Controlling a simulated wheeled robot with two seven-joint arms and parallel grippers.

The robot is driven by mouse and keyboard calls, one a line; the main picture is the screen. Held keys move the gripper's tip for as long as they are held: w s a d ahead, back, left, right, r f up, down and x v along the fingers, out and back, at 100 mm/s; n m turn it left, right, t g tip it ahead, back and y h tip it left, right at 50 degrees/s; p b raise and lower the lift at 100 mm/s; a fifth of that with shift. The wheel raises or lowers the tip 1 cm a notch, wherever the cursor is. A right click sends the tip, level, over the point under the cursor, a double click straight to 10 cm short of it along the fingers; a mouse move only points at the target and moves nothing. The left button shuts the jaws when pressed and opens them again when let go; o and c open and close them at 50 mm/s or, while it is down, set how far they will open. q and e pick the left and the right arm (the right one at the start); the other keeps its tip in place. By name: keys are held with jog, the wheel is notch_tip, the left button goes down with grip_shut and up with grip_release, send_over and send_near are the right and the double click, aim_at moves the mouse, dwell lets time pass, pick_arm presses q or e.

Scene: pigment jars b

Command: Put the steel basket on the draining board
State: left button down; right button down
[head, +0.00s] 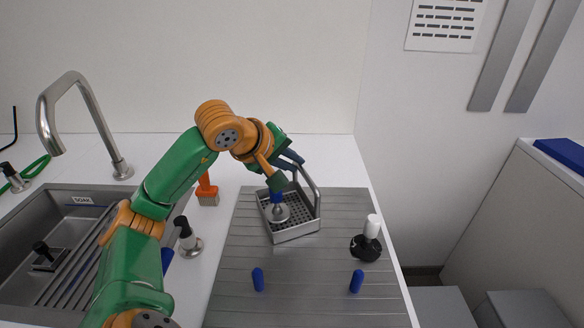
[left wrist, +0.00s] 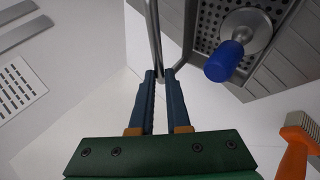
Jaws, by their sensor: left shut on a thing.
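The steel basket (head: 297,233) has a perforated floor and a tall handle (head: 309,186). In the head view it appears over the far left part of the grey ribbed draining board (head: 312,275). I cannot tell whether it rests on the board or hangs just above it. A steel disc tool with a blue grip (head: 278,207) is in the basket; it also shows in the left wrist view (left wrist: 232,56). My left gripper (head: 292,164) is shut on the basket's handle, seen between its fingertips in the left wrist view (left wrist: 160,74). My right gripper is out of view.
On the board are a black jar with a white top (head: 368,241) and two blue pegs (head: 258,280) (head: 356,282). An orange brush (head: 207,190) and a black-topped steel dispenser (head: 188,240) stand left of it. The sink (head: 40,225) and tap (head: 95,110) are further left.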

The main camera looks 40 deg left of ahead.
pick_arm(q)
jog(key=c, duration=0.9)
grip_release()
jog(key=shift+s, duration=0.1)
jog(key=shift+r, duration=0.1)
jog(key=v, duration=1.2)
jog(key=shift+b, duration=0.3)
